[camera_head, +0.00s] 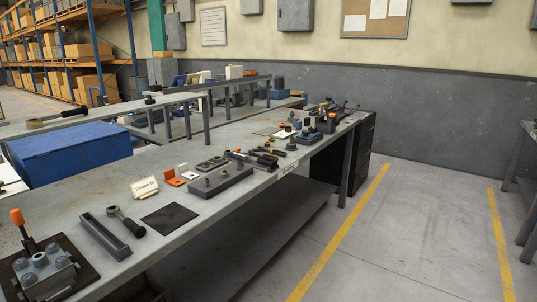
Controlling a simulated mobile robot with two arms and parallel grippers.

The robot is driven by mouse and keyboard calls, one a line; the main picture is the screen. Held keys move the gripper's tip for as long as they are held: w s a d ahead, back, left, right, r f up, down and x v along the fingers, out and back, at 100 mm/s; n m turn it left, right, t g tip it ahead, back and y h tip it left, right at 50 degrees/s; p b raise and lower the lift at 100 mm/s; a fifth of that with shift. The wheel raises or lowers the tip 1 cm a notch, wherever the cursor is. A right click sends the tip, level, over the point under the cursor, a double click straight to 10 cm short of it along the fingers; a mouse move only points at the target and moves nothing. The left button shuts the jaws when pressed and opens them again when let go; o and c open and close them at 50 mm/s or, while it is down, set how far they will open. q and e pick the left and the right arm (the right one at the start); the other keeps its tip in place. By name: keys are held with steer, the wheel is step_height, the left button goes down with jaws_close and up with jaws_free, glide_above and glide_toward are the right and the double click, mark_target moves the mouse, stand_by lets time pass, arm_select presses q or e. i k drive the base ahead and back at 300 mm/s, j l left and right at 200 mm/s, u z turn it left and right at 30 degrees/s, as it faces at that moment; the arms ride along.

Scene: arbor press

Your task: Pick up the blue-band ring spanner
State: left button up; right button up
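No blue band can be made out on any spanner. A dark spanner-like tool (125,221) with a round head lies on the near bench (75,210), between a grey channel-shaped tray (104,236) and a black square mat (170,218). A second tool (55,119), with a yellowish ring end and a black handle, lies on the narrow rear bench at the left. Several small dark tools (262,157) lie further along the near bench, too small to identify. Neither of my grippers is in view.
A grey clamp block (45,272) with an orange-tipped lever stands at the bench's near left. A card sign (144,188), a grey fixture plate (220,180) and orange and white pieces are mid-bench. A blue box (70,152) stands behind. Floor to the right (410,230) is clear.

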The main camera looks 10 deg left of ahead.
mark_target(124, 219)
steer(key=u, duration=1.8)
